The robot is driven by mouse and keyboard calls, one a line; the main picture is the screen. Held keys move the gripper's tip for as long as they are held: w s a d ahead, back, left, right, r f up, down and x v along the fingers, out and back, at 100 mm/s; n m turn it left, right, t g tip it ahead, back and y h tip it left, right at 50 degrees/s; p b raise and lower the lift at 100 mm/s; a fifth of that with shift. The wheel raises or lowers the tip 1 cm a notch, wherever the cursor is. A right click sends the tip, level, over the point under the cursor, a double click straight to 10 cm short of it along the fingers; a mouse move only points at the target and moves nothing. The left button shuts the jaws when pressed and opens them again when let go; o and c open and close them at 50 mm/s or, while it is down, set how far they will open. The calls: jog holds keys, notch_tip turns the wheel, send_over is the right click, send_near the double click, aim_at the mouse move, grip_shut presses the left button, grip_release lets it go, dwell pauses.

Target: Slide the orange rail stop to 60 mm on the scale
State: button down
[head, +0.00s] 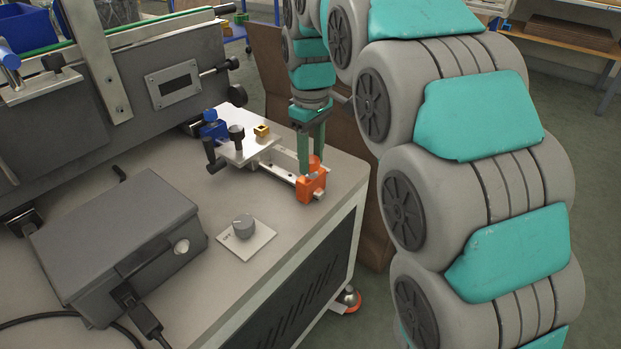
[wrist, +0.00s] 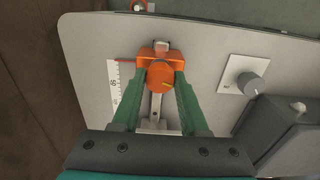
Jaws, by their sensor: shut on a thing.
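The orange rail stop (head: 311,186) sits near the free end of a metal rail (head: 285,162) on the machine's cabinet top. It has a round orange knob on top. In the wrist view the rail stop (wrist: 160,73) is between the two green fingers of my gripper (wrist: 160,82), which are shut on it. In the head view my gripper (head: 312,160) reaches down onto it from above. A white scale (wrist: 115,90) lies beside the rail, with a red pointer at its upper end in the wrist view. A "50" seems readable lower on the scale; the exact reading is unclear.
A metal plate (head: 240,150) with a blue clamp (head: 213,128), a black knob and a brass block stands at the rail's other end. A dial (head: 243,226) and a grey box (head: 120,245) sit on the cabinet top (head: 210,290). The cabinet edge is close to the rail stop.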

jog(key=shift+a, duration=0.1)
jog(key=shift+w+a+p, duration=0.5)
jog(key=shift+w+a, duration=0.45)
jog(key=shift+a, duration=0.2)
jog(key=shift+w+a+p, duration=0.5)
jog(key=shift+w+a, duration=0.4)
jog(key=shift+a, duration=0.2)
jog(key=shift+c, duration=1.8)
grip_release()
notch_tip(320, 180, up, 8)
jog(key=s+d+f+m+g, duration=0.1)
jog(key=s+d+f+m, duration=0.2)
jog(key=s+d, duration=0.45)
jog(key=s+d+f+m, duration=0.2)
jog(key=s+d+m, duration=0.1)
jog(key=s+d, duration=0.4)
jog(key=s+d+f+m, duration=0.2)
jog(key=s+f, duration=0.4)
jog(key=s, duration=0.5)
jog(key=s+d+f+m, duration=0.2)
jog(key=s+f, duration=0.3)
jog(key=s, duration=0.6)
jog(key=shift+s+d+f+g, duration=0.15)
jog(key=shift+d+f+g, duration=0.25)
jog(key=shift+d, duration=0.25)
